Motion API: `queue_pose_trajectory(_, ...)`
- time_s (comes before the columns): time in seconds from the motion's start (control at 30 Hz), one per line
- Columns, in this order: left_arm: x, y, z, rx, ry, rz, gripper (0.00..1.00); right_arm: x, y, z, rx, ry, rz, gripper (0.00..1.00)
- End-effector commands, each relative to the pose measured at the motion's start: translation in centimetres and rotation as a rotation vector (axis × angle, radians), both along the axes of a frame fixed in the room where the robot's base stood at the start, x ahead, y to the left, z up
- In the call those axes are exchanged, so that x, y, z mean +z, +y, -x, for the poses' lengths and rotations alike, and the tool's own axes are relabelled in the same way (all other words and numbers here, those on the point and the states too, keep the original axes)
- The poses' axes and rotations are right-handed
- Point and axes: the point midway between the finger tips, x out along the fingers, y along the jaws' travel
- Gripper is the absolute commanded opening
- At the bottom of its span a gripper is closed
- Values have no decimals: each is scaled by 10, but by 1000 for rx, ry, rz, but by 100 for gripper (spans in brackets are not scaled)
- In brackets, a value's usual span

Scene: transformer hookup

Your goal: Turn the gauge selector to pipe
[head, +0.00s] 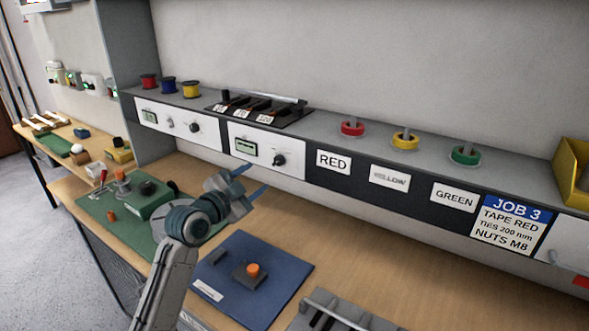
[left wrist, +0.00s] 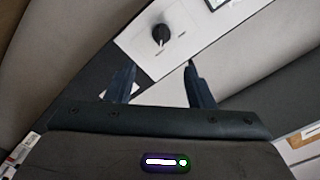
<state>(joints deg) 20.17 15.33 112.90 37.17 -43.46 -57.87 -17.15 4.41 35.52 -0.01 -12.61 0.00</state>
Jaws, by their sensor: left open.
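A black selector knob (head: 280,160) sits on a white gauge panel (head: 295,169) on the shelf front, right of a small green display (head: 245,147). The knob also shows in the left wrist view (left wrist: 161,34), beyond the fingertips and roughly between them. The lettering around it is too small to read. My left gripper (head: 251,180) is open and empty, in front of and below the panel, apart from the knob. Its two fingers also show in the left wrist view (left wrist: 160,78). My right gripper is not in view.
A second white panel (head: 165,120) with a knob is further left. Tape rolls (head: 405,140) stand on the shelf above RED, YELLOW and GREEN labels. Below are a blue mat (head: 275,300) with an orange-topped block and a green mat (head: 110,210) with parts.

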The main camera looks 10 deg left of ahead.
Motion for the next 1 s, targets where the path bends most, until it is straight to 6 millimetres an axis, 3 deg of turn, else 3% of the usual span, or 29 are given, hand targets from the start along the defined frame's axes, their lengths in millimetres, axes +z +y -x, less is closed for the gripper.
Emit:
queue_pose_trajectory(0.6,3,-32,-89,1,-1,0,48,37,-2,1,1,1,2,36)
queue_pose_trajectory(1.0,0,-36,-100,1,-2,-3,48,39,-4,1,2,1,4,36)
